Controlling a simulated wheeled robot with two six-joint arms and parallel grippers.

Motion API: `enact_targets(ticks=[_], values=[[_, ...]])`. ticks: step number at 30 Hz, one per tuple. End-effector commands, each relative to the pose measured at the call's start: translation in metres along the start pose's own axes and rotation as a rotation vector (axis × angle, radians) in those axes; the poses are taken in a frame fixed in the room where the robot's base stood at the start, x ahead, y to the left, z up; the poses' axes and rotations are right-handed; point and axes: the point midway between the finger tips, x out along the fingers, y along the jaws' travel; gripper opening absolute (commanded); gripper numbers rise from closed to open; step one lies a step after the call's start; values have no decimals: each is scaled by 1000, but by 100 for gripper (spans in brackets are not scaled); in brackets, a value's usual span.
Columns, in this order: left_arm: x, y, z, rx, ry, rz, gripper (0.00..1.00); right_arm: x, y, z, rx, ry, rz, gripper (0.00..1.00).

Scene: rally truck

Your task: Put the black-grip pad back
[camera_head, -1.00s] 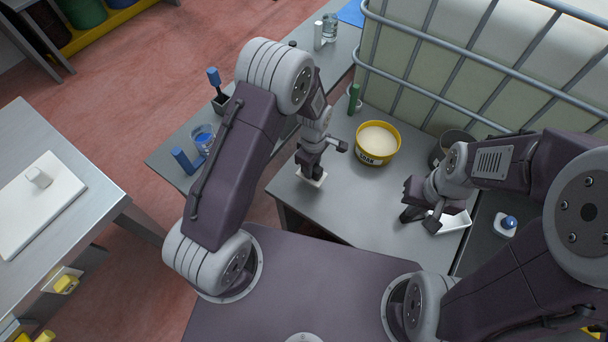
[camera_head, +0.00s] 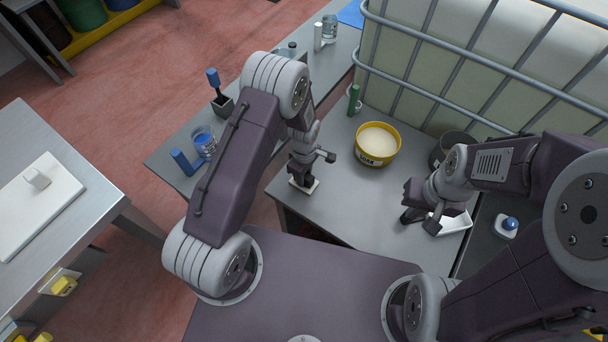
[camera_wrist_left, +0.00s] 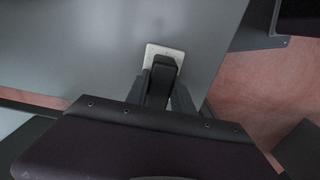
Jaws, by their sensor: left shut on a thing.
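The black-grip pad is a small flat white pad (camera_head: 314,187) with a black block-shaped grip on top. It is at the front left corner of the grey table (camera_head: 345,215). My left gripper (camera_head: 306,180) points down over it and is shut on its grip. In the left wrist view the white pad (camera_wrist_left: 151,52) shows past the dark grip (camera_wrist_left: 162,75), over the grey table top near its edge. I cannot tell whether the pad touches the table. My right gripper (camera_head: 420,219) is over the right part of the table beside a white tray (camera_head: 458,221); its jaw opening is unclear.
A yellow tub (camera_head: 377,146) of pale contents stands mid-table, with a green cylinder (camera_head: 354,96) behind it. A dark pot (camera_head: 451,142) is near the caged tank (camera_head: 470,65). A blue-topped bottle (camera_head: 508,224) is at right. The left bench holds a jar (camera_head: 204,140) and a blue-handled tool (camera_head: 214,82).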

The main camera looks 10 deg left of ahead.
Motion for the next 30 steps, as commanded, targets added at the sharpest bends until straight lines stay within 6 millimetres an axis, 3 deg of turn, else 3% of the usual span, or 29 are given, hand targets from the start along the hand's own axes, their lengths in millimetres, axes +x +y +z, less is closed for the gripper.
enact_targets(ticks=[1, 3, 13, 24, 30], values=[[0, 0, 0, 0, 0, 0, 37, 0, 0, 0, 0, 0, 0, 0], [0, 0, 0, 0, 0, 0, 51, 0, 0, 0, 0, 0, 0, 0], [-1, 1, 0, 0, 0, 3, 51, 4, 0, 0, 0, 0, 0, 0], [-79, 8, 3, 0, 1, 4, 51, -9, 0, -1, 0, 0, 0, 0], [-93, 8, 4, 0, 0, 1, 51, -10, 0, -1, 0, 0, 0, 0]])
